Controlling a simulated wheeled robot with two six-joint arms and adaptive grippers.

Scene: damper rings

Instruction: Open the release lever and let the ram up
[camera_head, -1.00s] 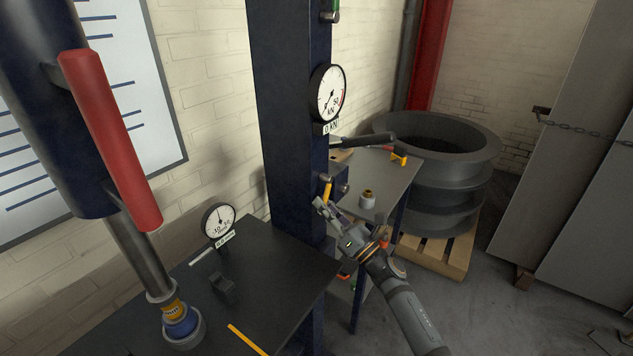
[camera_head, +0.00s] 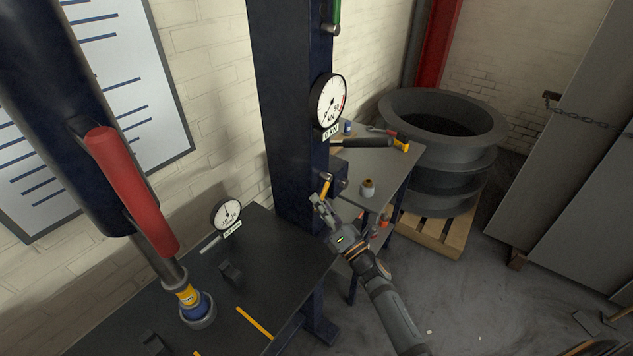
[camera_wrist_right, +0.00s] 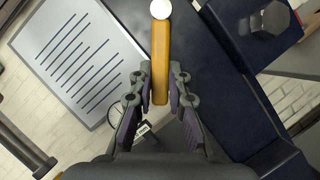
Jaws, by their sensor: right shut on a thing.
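The release lever (camera_head: 326,188) is a short orange-yellow bar on the side of the dark blue press column (camera_head: 292,120). In the right wrist view the lever (camera_wrist_right: 161,65) runs up between the two fingers to a round white pivot. My right gripper (camera_head: 318,202) is shut on the lever's lower end. The ram (camera_head: 160,258) is a steel rod coming down from a dark blue cylinder at left. Its lower end meets a yellow and blue part (camera_head: 190,298) in a grey ring on the press table. My left gripper is not in view.
A dial gauge (camera_head: 227,215) stands on the press table (camera_head: 270,262). A side table (camera_head: 385,165) with small items and stacked grey rings (camera_head: 440,110) stand behind.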

